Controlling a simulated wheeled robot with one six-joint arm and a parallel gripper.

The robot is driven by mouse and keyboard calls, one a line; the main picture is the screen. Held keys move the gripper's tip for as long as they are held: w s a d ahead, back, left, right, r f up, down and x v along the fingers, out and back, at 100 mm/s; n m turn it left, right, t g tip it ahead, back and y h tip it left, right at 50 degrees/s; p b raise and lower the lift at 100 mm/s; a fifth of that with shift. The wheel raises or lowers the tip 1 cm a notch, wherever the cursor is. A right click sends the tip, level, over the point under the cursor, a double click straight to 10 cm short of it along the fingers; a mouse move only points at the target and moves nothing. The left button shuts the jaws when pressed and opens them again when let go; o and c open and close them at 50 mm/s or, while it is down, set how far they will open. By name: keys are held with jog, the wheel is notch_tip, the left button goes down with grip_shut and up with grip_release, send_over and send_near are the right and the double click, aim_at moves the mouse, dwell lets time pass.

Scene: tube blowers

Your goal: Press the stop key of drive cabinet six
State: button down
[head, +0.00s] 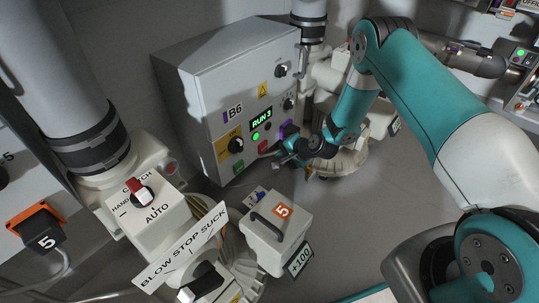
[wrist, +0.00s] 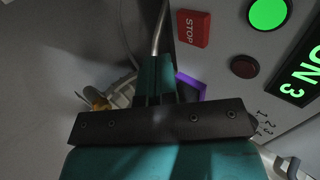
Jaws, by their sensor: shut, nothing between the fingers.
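Drive cabinet six (head: 190,95) is the grey cabinet marked B6, with a lit "RUN 3" display (head: 261,119). Its red stop key (head: 263,147) is low on the front. In the wrist view the stop key (wrist: 193,29) reads STOP and is uncovered, at upper middle. A lit green lamp (wrist: 268,13) and a dark red lamp (wrist: 244,67) are to its right. My gripper (head: 281,161) is just in front of the cabinet's lower right front. Its teal fingers (wrist: 156,78) are shut and empty, below and left of the key in the wrist view, apart from it.
A purple-framed part (head: 288,129) sits on the panel near my gripper. A yellow-backed black knob (head: 236,145) and a green key (head: 238,168) are left of the stop key. A handled box marked 5 (head: 277,235) and a HAND/AUTO switch box (head: 150,210) stand in front.

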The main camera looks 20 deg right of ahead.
aim_at(264, 151)
jog(key=shift+w+a+f+b, duration=0.25)
jog(key=shift+w+a+b, duration=0.25)
jog(key=shift+w, duration=0.3)
jog(key=shift+w+a+f+b, duration=0.2)
jog(key=shift+w+a+b, duration=0.3)
jog(key=shift+w, duration=0.3)
jog(key=shift+w+a+f+b, duration=0.3)
jog(key=shift+w+a, duration=0.25)
jog(key=shift+w, duration=0.25)
